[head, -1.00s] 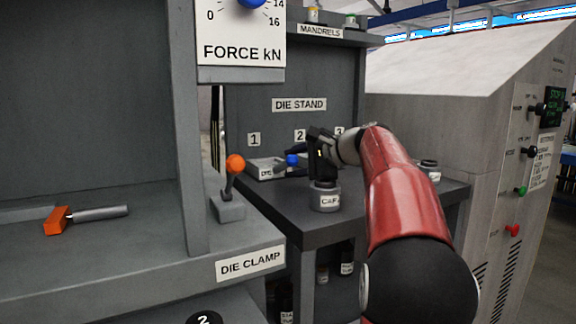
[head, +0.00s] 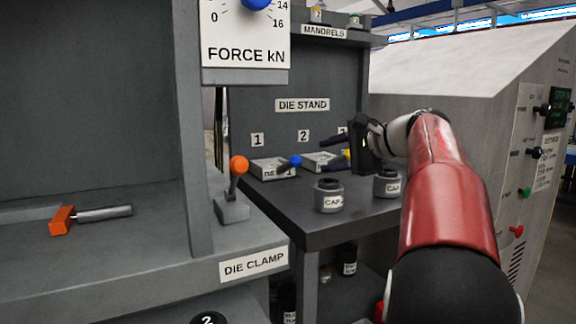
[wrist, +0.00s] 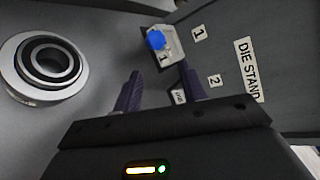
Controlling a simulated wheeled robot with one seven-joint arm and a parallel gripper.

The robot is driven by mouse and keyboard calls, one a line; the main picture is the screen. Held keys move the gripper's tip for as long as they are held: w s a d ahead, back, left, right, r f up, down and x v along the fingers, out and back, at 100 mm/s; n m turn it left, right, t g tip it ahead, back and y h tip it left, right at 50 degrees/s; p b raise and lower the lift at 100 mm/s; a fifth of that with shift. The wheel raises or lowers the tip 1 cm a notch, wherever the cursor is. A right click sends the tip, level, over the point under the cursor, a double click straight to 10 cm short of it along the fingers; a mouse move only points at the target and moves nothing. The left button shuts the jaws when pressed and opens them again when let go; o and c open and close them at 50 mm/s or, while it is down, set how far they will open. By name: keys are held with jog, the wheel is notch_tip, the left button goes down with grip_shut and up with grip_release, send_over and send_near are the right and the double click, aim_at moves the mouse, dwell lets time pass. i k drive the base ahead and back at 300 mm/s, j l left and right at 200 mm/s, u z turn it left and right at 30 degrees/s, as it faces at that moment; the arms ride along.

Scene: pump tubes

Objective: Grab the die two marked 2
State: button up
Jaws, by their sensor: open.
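Die two (head: 314,160) is a grey block lying under the number 2 on the die stand (head: 270,203), partly hidden by my gripper. A yellow knob (head: 347,155) shows close beside it. My gripper (head: 328,152) is open, with its dark fingers level with die two in the head view. In the wrist view my gripper's fingers (wrist: 160,76) are apart with nothing held between them. A small pale label (wrist: 178,97) shows between them, near the right finger. Most of what it belongs to is hidden. I cannot tell whether either finger touches die two.
Die one (head: 270,170), with a blue knob, lies to the left. Two round grey caps stand in front: one (head: 328,197) at the left, another (head: 387,184) below my gripper. An orange-topped lever (head: 237,180) stands left of the stand. A grey machine (head: 480,135) is at the right.

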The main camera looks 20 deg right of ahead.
aim_at(312, 161)
jog(key=k+l, duration=0.7)
jog(key=k, duration=0.2)
